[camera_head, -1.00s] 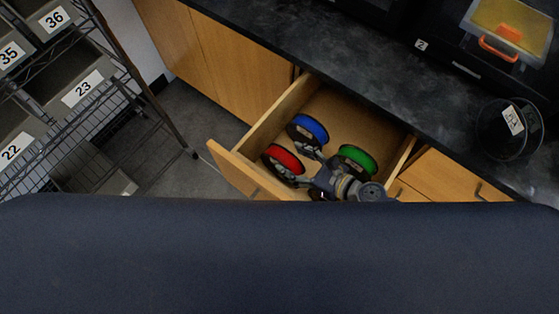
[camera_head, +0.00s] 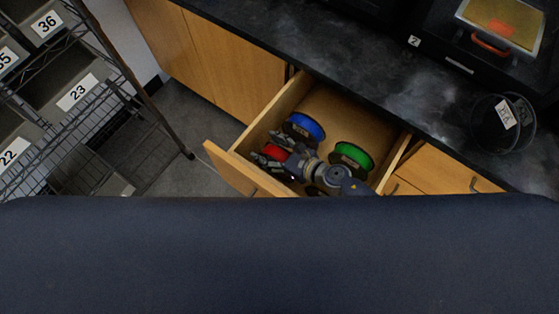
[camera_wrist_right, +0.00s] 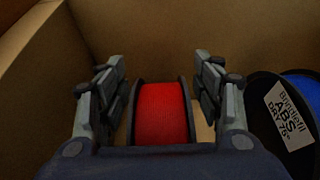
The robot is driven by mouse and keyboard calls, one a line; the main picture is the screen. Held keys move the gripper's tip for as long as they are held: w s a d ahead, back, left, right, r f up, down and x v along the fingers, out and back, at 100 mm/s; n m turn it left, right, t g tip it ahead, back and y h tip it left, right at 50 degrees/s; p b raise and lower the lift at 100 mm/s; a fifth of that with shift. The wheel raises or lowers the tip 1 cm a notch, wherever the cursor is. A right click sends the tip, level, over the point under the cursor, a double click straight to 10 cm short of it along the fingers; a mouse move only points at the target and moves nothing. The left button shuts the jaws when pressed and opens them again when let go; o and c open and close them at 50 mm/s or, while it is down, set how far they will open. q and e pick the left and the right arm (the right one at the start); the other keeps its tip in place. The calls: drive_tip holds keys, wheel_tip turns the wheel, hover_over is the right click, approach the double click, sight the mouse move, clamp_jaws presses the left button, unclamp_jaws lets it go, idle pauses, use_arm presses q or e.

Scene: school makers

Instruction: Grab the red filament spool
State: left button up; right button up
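The red filament spool (camera_head: 276,153) lies in the open wooden drawer, at its front left corner, partly covered by my right gripper in the head view. In the right wrist view the red spool (camera_wrist_right: 161,113) sits between the two fingers of my right gripper (camera_wrist_right: 163,88). The fingers are open, one on each side of the spool, with a gap visible on both sides. In the head view my right gripper (camera_head: 272,152) reaches down into the drawer over the spool. My left gripper is not in view.
A blue spool (camera_head: 304,127) lies behind the red one, and a green spool (camera_head: 352,157) lies to the right in the drawer (camera_head: 229,167). The blue spool's labelled side (camera_wrist_right: 286,112) is close to the right finger. A black countertop (camera_head: 345,70) overhangs behind.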

drive_tip(key=c, duration=1.4)
drive_tip(key=shift+r, duration=0.1)
